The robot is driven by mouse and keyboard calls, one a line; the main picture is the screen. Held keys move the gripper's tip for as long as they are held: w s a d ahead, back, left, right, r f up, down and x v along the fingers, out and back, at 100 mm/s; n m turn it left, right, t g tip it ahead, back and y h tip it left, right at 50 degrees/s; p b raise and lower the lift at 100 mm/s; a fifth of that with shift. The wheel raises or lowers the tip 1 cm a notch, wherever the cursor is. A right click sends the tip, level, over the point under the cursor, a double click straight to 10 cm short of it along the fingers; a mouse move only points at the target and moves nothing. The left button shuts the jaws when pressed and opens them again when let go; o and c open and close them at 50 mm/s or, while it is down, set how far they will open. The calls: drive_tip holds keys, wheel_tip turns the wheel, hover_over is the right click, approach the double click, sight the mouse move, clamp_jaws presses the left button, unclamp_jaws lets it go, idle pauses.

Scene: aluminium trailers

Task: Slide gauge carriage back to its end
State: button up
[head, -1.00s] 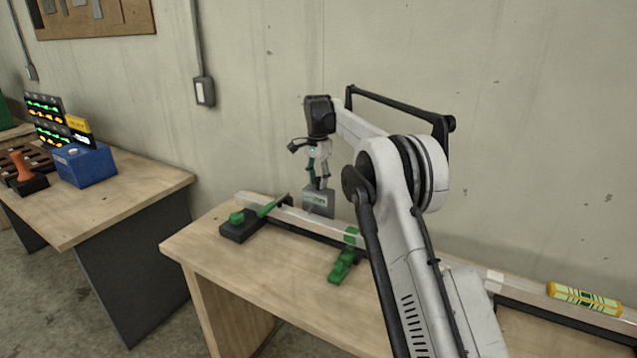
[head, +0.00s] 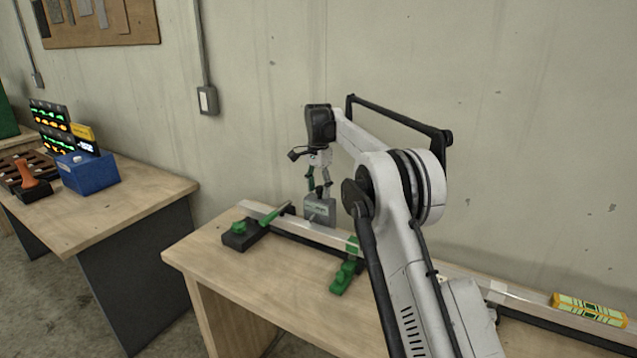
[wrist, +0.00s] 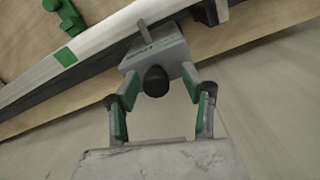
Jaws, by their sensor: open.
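The gauge carriage (head: 320,209) is a grey block with a black round knob (wrist: 156,81), seated on the long light rail (head: 285,218) on the bench. It also shows in the wrist view (wrist: 165,54), with a short pin sticking out on its rail side. My gripper (head: 319,190) points down just above the carriage. In the wrist view my gripper (wrist: 160,90) is open, with its green-padded fingers on either side of the knob and a gap between them. I cannot tell whether a fingertip touches the block.
A green clamp with a dark base (head: 241,236) stands at the rail's left end. Another green clamp (head: 346,270) is right of the carriage. A yellow-green level (head: 589,309) lies on the rail at right. A blue box (head: 88,172) is on the left table.

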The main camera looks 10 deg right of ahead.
wheel_tip(320, 180, up, 12)
idle(0.6)
drive_tip(key=s+r+n+t, duration=0.15)
drive_tip(key=s+r, duration=0.25)
drive_tip(key=s, duration=0.4)
drive_tip(key=s+d+r+n+t, duration=0.15)
drive_tip(key=s+r, duration=0.25)
drive_tip(key=s, duration=0.4)
drive_tip(key=s+r+n+t, duration=0.1)
drive_tip(key=s+r+n, duration=0.25)
drive_tip(key=s, duration=0.45)
drive_tip(key=s+f+n+t, duration=0.1)
drive_tip(key=s+f, duration=0.5)
drive_tip(key=s, duration=0.4)
drive_tip(key=s+f+n+t+b, duration=0.1)
drive_tip(key=s+f+n, duration=0.1)
drive_tip(key=s+f, duration=0.4)
drive_tip(key=s+f+n+t, duration=0.1)
drive_tip(key=s+f, duration=0.6)
drive_tip(key=s, duration=0.8)
drive_tip(key=shift+s+d+n, duration=0.25)
drive_tip(key=shift+d+n, duration=0.1)
